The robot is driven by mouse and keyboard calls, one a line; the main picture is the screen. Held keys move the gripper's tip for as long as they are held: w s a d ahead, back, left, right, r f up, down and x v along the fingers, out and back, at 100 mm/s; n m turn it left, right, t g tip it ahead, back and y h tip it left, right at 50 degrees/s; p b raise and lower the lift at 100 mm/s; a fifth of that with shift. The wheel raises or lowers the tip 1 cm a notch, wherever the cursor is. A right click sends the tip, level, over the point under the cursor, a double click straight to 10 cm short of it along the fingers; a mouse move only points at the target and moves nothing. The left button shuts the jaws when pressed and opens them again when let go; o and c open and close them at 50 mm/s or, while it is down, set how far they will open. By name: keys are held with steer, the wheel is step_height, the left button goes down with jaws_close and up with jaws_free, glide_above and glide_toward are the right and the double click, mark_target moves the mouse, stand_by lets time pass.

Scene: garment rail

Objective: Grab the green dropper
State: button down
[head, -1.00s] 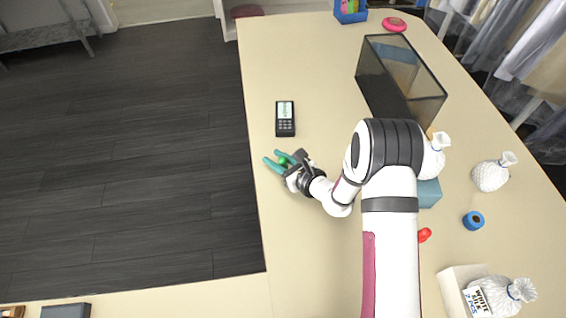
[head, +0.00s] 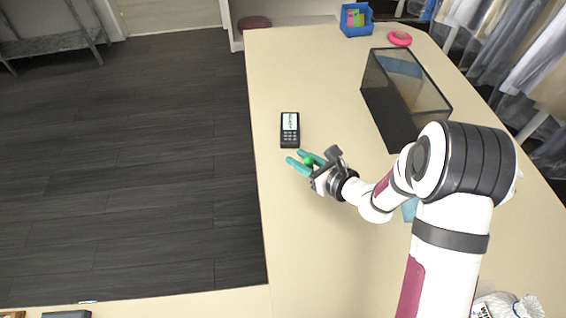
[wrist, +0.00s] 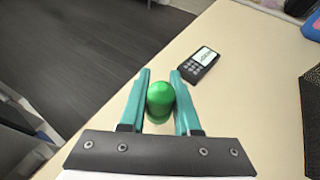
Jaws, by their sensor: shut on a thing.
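The green dropper (wrist: 160,98) sits between the two teal fingers of my gripper (wrist: 161,92) in the wrist view, with its rounded green top facing the camera. The rest of it is hidden below that top. In the head view the dropper (head: 308,161) is a small green spot between the fingers of my gripper (head: 300,161). My gripper is shut on it, over the left part of the table. I cannot tell whether the dropper touches the table.
A black handheld device (head: 290,130) lies just beyond my gripper. A dark glass-sided tank (head: 400,95) stands further right. A blue bin (head: 356,20) and a pink ring (head: 399,38) are at the far end. The table's left edge (head: 258,190) is close.

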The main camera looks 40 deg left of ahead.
steer(key=w+d+r, duration=0.2)
steer(key=d+r, duration=0.2)
steer(key=d, duration=0.2)
steer(key=shift+d, duration=0.15)
stand_by(0.6)
